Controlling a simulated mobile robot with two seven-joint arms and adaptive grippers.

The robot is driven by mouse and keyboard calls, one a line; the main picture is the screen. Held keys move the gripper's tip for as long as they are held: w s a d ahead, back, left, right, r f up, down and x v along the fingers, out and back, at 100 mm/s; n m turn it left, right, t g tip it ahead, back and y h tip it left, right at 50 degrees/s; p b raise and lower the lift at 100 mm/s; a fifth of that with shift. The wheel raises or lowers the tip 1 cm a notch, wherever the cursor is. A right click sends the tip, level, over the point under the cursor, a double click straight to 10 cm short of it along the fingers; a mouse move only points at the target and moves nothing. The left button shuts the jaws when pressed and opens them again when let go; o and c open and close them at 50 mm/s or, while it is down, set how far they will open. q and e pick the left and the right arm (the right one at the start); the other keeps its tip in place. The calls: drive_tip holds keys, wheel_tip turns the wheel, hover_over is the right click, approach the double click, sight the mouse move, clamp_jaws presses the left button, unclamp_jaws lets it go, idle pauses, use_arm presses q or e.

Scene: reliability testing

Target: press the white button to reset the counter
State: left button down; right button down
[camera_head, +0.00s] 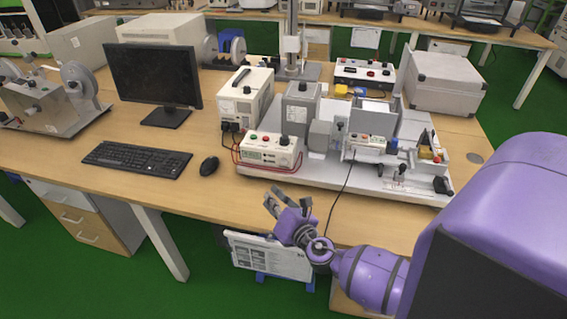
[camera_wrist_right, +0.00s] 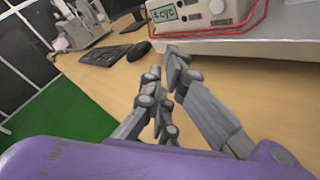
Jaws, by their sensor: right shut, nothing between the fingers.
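The counter box (camera_head: 268,152) is a small pale unit with a display and coloured buttons on top, at the front left of the grey test rig's base. In the right wrist view the counter box (camera_wrist_right: 192,13) is cut off by the top edge; its greenish display and a pale round part (camera_wrist_right: 217,6) show. I cannot clearly tell which part is the white button. My left gripper is out of view.
Red wires (camera_head: 240,160) run around the counter box. A mouse (camera_head: 209,166), keyboard (camera_head: 137,159) and monitor (camera_head: 154,73) are to its left. A power supply (camera_head: 245,96) stands behind it. The rig's raised base (camera_head: 320,175) edges the table; bare wood lies in front.

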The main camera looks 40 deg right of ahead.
sight(284, 162)
drive_tip(key=shift+d, duration=0.1)
